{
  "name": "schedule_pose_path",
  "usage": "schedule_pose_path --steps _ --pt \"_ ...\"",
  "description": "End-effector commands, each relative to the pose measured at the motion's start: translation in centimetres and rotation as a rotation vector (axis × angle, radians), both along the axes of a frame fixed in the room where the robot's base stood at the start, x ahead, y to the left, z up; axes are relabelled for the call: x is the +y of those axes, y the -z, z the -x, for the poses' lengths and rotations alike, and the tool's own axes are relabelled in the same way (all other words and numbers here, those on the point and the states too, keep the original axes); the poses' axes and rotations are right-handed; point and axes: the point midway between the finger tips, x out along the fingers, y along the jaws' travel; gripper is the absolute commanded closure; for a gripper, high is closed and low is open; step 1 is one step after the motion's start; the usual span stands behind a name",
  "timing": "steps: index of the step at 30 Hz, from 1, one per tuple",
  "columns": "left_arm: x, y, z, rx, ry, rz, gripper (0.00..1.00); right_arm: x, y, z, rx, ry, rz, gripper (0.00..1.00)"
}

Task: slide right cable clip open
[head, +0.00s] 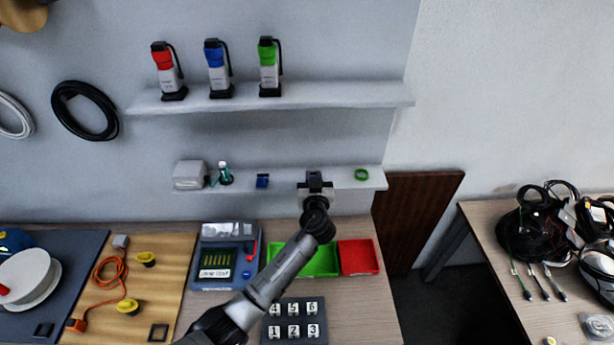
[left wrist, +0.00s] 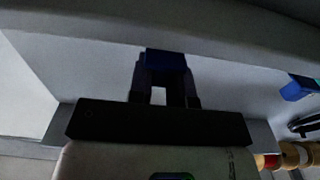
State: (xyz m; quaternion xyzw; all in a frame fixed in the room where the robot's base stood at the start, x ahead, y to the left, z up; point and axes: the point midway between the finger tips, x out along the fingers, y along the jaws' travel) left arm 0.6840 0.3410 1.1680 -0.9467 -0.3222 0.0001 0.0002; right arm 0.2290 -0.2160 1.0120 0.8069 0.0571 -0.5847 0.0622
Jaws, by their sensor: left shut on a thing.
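My left gripper (head: 315,183) is at the lower wall shelf (head: 342,181), right of its middle. In the left wrist view, its two dark fingers (left wrist: 167,78) are shut on a blue cable clip (left wrist: 165,62). In the head view, the gripper hides this right clip, and whether it is slid open cannot be told. A second blue clip (head: 262,181) sits on the same shelf to the left, apart from the gripper. It also shows at the right edge of the left wrist view (left wrist: 299,88). My right gripper is not in view.
A green ring (head: 361,174) lies right of the gripper. A white box (head: 189,175) and a teal bottle (head: 225,175) stand at the shelf's left. The upper shelf (head: 340,94) holds three canisters. Below are a green tray (head: 322,263), a red tray (head: 358,257) and a number pad (head: 294,321).

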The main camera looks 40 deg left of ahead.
Motion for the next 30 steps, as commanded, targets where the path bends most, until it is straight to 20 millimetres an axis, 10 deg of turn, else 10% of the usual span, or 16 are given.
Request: schedule_pose_path --steps 11,30 --pt "-0.1 -0.2 0.0 -0.003 0.000 -0.001 0.56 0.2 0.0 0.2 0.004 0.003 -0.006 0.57" --pt "-3.5 0.1 4.5 -0.004 0.001 0.003 0.55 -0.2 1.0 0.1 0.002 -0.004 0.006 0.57"
